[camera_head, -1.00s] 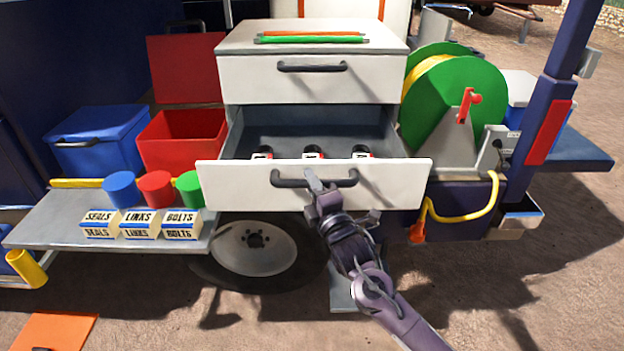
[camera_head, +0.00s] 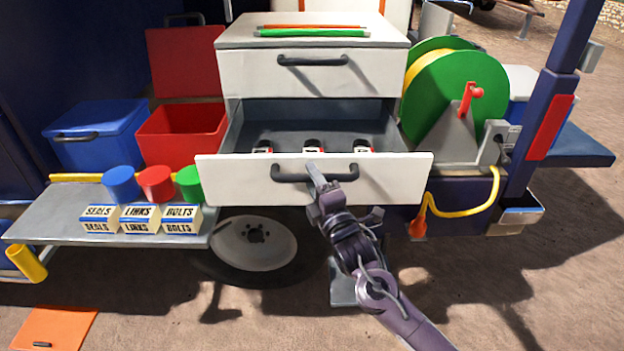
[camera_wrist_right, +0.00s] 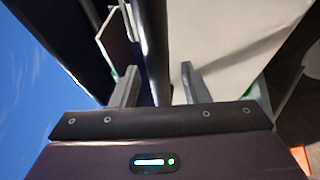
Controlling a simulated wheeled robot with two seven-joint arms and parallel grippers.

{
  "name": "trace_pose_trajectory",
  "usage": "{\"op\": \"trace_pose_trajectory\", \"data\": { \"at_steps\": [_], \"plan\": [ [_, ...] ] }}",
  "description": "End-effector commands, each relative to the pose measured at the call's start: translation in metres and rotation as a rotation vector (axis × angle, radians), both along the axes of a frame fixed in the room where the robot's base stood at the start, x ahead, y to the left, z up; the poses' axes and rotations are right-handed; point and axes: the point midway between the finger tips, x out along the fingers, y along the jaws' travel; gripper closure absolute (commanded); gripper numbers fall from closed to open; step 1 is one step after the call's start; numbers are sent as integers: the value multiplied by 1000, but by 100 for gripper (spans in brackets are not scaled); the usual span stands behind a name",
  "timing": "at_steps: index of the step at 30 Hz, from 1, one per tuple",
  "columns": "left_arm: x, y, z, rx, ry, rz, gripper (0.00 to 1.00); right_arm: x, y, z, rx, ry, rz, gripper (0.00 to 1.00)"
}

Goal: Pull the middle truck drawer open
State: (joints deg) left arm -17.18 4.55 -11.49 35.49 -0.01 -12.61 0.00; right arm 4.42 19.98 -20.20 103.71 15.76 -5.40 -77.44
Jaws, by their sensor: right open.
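The middle drawer (camera_head: 225,180) of the white truck cabinet is pulled out, with its grey inside showing. Several small dark-topped items with red and white labels sit in it, close behind its front. Its dark bar handle (camera_head: 345,176) is on the front panel. My right gripper (camera_head: 317,178) is at the middle of this handle, reaching in from below right. In the right wrist view its two fingers (camera_wrist_right: 158,88) are apart, and the dark handle bar (camera_wrist_right: 155,45) runs between them. I cannot tell whether they touch it. My left gripper is not in view.
The top drawer (camera_head: 240,75) is shut, with green and orange rods (camera_head: 312,32) above it. A shelf (camera_head: 60,232) at left bears boxes and coloured cups. A green hose reel (camera_head: 465,95) stands at right. A wheel (camera_head: 255,242) is below the drawer.

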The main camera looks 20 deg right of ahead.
Motion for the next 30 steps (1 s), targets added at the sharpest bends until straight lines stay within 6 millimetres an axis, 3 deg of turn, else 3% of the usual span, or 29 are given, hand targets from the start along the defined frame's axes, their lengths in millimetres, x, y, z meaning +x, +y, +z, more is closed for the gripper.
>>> {"op": "trace_pose_trajectory", "data": {
  "at_steps": [6, 12, 27, 30],
  "plan": [
    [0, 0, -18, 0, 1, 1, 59, -39, -4, -12, -1, 2, 3, 59],
    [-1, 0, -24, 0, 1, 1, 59, -61, -7, -14, 0, 2, 1, 59],
    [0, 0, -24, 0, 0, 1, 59, -65, -7, -13, 0, 1, 1, 59],
    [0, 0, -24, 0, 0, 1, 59, -63, -9, -23, 12, 22, -2, 59]
  ]
}}
